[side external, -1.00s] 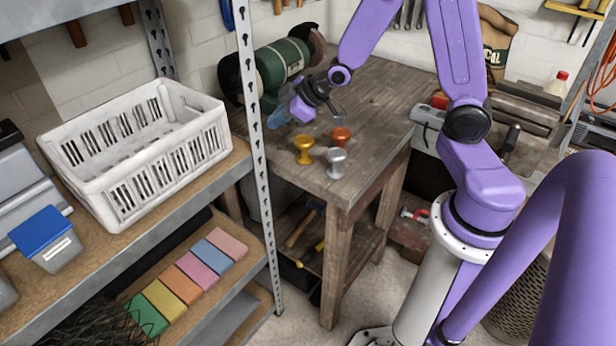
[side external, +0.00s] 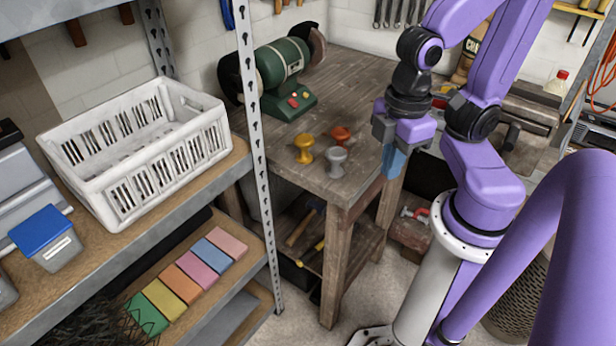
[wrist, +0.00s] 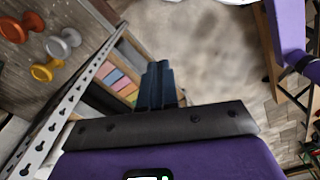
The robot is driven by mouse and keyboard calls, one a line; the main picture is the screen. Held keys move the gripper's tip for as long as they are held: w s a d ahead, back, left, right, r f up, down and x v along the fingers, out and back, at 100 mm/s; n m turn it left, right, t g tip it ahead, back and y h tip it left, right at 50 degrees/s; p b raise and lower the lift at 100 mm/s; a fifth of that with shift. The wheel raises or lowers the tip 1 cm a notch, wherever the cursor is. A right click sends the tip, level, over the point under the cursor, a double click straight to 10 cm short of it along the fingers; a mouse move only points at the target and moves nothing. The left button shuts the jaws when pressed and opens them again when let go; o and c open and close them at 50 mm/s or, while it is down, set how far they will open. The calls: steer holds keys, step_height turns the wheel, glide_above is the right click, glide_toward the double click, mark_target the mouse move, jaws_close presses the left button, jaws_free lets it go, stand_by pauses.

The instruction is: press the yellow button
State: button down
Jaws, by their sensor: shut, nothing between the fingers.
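The green bench grinder (side external: 281,72) stands at the back of the wooden workbench. Small buttons (side external: 298,98) show on the front of its base; one looks red and another is orange or yellow, too small to be sure. My gripper (side external: 393,172) points down by the bench's right edge, well right of the grinder and apart from it. Its blue fingers are shut and empty; in the wrist view the fingers (wrist: 158,82) are together, with floor and shelf behind them. The grinder is not in the wrist view.
Gold (side external: 304,149), silver (side external: 336,160) and copper (side external: 341,135) knobs stand on the bench (side external: 372,100) between grinder and gripper. A metal shelf post (side external: 256,130) rises at the left, beside a white crate (side external: 140,150). A vise (side external: 512,120) is at the right.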

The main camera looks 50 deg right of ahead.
mark_target(306, 95)
steer(key=w+d+m+t+y, duration=0.1)
steer(key=w+d+m+y, duration=0.15)
steer(key=w+m, duration=0.8)
steer(key=w+d+m+t+y, duration=0.1)
steer(key=w+d+m+t, duration=0.15)
steer(key=w+m, duration=0.8)
steer(key=w+d+m+t+h, duration=0.1)
steer(key=w+d+m, duration=0.2)
steer(key=d, duration=0.6)
steer(key=w+d+m+t+h, duration=0.1)
steer(key=w+d+m, duration=0.2)
steer(key=d, duration=0.6)
steer(key=w+d+f+m+t+h, duration=0.1)
steer(key=w+d+m+h, duration=0.1)
steer(key=w+d, duration=0.3)
steer(key=d+m, duration=0.1)
steer(key=d, duration=0.3)
steer(key=shift+w+m, duration=0.3)
steer(key=shift+w, duration=0.05)
steer(key=shift+a+f, duration=0.1)
steer(key=shift+f, duration=0.05)
steer(key=x, duration=1.3)
steer(key=shift+w+f, duration=0.25)
steer(key=shift+f, duration=0.1)
